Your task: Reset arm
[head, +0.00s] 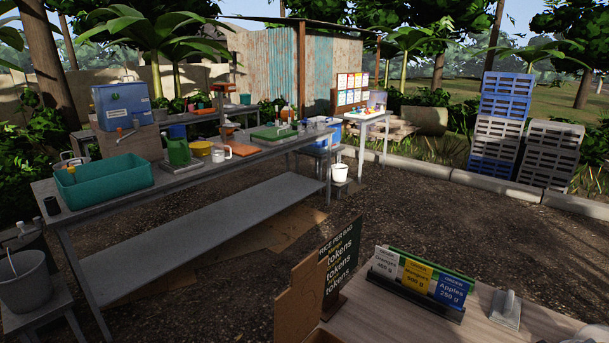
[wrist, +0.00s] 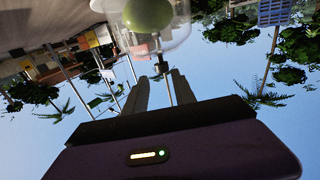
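My gripper (wrist: 160,84) shows only in the wrist view, which looks upside down. A round green object (wrist: 148,14), perhaps a fruit, lies inside a clear container or bag (wrist: 188,22) beyond the fingertips. It is cut off by the top edge. My arm and gripper do not show in the head view.
A near wooden counter (head: 395,325) holds price cards (head: 417,277) and a dark sign (head: 340,262). Crates (head: 497,130) stand at right; open ground lies between.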

